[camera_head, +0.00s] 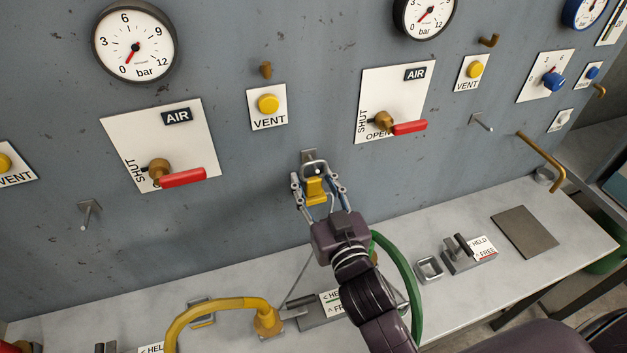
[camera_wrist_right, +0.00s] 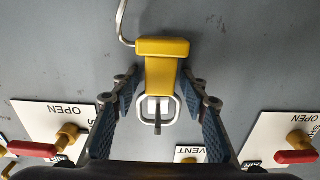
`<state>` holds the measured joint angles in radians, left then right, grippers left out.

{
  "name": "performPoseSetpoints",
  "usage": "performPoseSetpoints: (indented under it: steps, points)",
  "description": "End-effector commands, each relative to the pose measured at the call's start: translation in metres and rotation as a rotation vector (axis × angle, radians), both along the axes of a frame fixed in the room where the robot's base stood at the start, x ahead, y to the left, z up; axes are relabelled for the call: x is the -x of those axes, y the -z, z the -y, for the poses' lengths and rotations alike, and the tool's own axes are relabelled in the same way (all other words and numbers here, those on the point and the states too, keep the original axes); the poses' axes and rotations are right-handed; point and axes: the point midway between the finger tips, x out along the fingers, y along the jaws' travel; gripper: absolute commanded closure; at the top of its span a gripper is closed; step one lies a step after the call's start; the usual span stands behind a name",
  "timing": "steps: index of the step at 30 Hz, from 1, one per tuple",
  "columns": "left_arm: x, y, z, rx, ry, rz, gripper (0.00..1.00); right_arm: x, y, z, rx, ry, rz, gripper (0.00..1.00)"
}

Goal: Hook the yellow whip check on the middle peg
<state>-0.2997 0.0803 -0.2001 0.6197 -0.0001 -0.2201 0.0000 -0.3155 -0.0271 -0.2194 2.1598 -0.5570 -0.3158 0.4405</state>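The yellow whip check (camera_head: 315,190) is at the middle peg (camera_head: 308,154) on the grey wall. In the right wrist view the yellow body (camera_wrist_right: 161,68) ends in a square metal loop (camera_wrist_right: 141,112). The peg's dark end (camera_wrist_right: 157,127) shows inside the loop, so the loop appears to be around the peg. A thin cable (camera_wrist_right: 122,22) leaves the wide end of the body. My right gripper (camera_head: 318,184) has its fingers on both sides of the yellow body, with gaps showing, so it looks open. My left gripper is not in view.
Similar pegs stick out at left (camera_head: 88,212) and right (camera_head: 480,122). Red valve levers (camera_head: 183,178) (camera_head: 409,127) flank the middle peg. Below is a bench (camera_head: 245,285) with a yellow hose (camera_head: 205,306), a green hose (camera_head: 408,275) and metal blocks. A brass pipe (camera_head: 543,162) juts out at right.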

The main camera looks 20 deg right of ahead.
Motion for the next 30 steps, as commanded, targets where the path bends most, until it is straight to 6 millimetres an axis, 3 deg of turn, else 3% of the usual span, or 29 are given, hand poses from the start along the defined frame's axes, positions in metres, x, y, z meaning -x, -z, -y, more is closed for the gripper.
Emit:
performPoseSetpoints:
  steps: [13,30]
  points:
    - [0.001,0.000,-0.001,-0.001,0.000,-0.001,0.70,0.010,0.002,0.000,0.000,0.000,-0.003,0.56]
    - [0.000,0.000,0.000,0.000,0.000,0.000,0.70,0.099,0.002,0.004,-0.002,0.001,-0.005,0.56]
